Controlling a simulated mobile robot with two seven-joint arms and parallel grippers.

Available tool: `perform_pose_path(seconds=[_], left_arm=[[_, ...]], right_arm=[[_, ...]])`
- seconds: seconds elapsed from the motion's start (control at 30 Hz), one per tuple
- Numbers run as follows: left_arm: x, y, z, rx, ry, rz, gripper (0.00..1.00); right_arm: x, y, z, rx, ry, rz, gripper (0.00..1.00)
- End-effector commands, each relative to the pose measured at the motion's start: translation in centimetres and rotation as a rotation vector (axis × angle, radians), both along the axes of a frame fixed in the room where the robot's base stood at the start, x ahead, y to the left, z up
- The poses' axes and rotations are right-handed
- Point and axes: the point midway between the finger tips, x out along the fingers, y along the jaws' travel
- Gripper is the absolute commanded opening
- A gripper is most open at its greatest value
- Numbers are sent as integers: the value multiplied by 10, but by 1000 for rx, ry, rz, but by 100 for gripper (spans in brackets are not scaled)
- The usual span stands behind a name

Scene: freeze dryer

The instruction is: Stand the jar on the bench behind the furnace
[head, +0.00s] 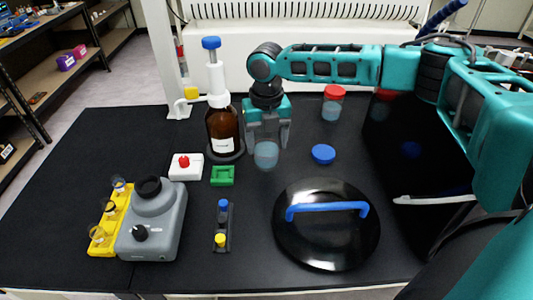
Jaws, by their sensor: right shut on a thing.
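My right gripper (268,140) reaches down over the middle of the bench and is shut on a small translucent blue-grey jar (266,156). The jar is upright and without a lid, low at the bench; whether it touches the top is unclear. Another jar (332,111) with a red lid stands behind and right of it. A blue lid (323,154) lies right of the held jar. I cannot clearly identify a furnace; a glossy black upright surface (400,150) stands at the right, partly hidden by my right arm. My left gripper is not in view.
A brown bottle (222,124) with a dispenser stands close left of my gripper. A round black lid (326,245) with a blue handle lies in front. A grey device (153,220), yellow rack (105,238) and small vial holder (229,240) are left. The bench's far left (70,160) is clear.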

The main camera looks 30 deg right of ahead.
Motion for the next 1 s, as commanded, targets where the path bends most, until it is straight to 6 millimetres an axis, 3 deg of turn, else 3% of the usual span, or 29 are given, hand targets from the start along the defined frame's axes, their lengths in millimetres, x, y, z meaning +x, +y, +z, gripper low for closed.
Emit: perform_pose_path(seconds=[0.23, 0.67, 0.7, 0.93, 1.0], left_arm=[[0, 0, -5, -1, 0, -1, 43], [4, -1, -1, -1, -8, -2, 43], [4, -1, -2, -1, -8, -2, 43], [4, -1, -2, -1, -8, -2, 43], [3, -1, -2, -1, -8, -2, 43]], right_arm=[[0, 0, -36, -1, 1, 1, 30], [0, 0, -42, 1, 2, 0, 30], [-1, 0, -42, 0, 2, 0, 74], [0, 0, -42, -1, 1, 0, 95], [0, 0, -42, -1, 1, 0, 95]])
